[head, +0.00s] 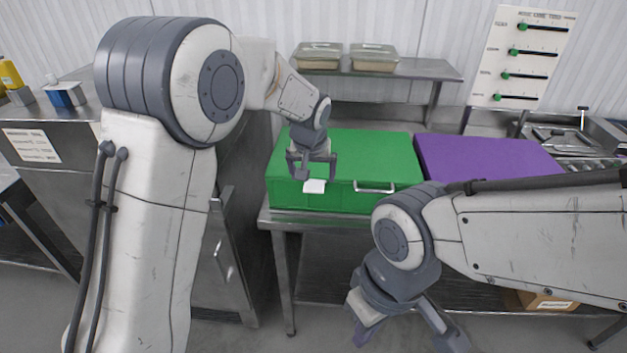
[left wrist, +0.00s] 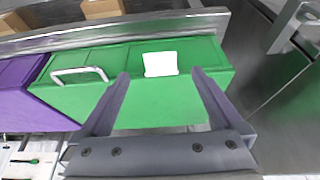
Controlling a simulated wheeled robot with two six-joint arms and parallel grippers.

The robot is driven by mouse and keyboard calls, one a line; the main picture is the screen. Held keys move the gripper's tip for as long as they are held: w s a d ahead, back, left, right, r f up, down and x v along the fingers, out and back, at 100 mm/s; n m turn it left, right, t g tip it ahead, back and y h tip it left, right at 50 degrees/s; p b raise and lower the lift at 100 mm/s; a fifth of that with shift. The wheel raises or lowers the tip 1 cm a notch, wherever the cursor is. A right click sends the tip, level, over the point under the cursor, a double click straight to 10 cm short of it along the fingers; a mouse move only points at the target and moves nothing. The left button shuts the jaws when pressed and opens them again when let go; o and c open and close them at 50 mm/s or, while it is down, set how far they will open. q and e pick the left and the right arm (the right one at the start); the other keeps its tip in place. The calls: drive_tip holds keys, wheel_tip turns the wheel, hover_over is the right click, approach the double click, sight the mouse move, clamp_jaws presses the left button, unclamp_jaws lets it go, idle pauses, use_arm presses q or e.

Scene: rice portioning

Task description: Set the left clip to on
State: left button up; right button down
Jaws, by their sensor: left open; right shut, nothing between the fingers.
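The green box (head: 345,150) stands closed on the steel table, with a silver handle (head: 375,187) on its front. A small white piece (head: 314,187) sits at the left of the green box's front; I cannot tell whether it is a clip or a label. My left gripper (head: 313,172) is open just above and behind this white piece. In the left wrist view the green box (left wrist: 165,105) lies beneath the spread fingers (left wrist: 160,76), and the white piece (left wrist: 160,64) shows between and beyond the tips.
A purple box (head: 485,158) stands right of the green one. A white board with green sliders (head: 522,57) is at the back right. Two lidded trays (head: 318,56) sit on the rear shelf. A steel cabinet (head: 60,165) stands at left.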

sight(314, 189)
use_arm(q)
drive_tip(key=shift+p+x, duration=0.45)
drive_tip(key=shift+x, duration=2.3)
drive_tip(key=c, duration=1.4)
